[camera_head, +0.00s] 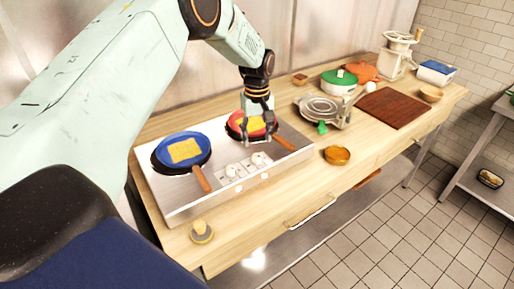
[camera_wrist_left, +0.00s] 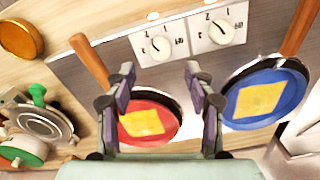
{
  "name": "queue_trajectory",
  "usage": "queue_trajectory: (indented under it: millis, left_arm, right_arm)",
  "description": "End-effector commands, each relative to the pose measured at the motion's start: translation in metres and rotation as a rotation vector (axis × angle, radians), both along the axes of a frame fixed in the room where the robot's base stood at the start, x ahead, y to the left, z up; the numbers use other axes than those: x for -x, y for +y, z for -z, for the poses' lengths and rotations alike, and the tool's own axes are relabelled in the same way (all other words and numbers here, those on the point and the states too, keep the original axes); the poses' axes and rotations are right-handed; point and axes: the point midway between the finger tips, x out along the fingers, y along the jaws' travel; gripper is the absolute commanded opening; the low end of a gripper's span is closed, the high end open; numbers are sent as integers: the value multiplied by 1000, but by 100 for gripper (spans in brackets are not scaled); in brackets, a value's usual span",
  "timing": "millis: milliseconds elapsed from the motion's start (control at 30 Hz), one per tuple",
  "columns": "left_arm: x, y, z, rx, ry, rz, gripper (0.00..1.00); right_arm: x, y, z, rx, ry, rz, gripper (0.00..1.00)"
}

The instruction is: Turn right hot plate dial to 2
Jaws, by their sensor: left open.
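The steel hot plate (camera_head: 180,207) has two white dial panels on its front, between the pan handles. The right dial (camera_head: 258,158) is beside the red pan's handle; in the wrist view it is the left dial (camera_wrist_left: 160,45), with printed numbers around it. Its exact setting is too small to read surely. The left dial (camera_head: 234,170) also shows in the wrist view (camera_wrist_left: 220,31). My left gripper (camera_head: 259,142) is open and empty, pointing down above the red pan's area, just behind the right dial. In the wrist view its fingers (camera_wrist_left: 159,72) stand apart, short of that dial. My right gripper is not visible.

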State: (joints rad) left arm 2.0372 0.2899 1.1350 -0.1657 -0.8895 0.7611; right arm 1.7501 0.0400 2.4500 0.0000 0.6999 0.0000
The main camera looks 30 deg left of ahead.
Motion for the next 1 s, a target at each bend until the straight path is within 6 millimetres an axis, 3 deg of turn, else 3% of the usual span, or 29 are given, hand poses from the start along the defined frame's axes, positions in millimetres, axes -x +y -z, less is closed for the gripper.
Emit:
queue_trajectory:
  millis: [100, 333, 1000]
  left_arm:
    - [-1, 0, -24, 0, -3, 0, 54]
    - [0, 0, -48, 0, -1, 1, 54]
    - [0, 0, -52, -1, -1, 0, 54]
  right_arm:
    - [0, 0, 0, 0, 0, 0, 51]
    - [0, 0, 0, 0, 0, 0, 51]
    - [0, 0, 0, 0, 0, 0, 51]
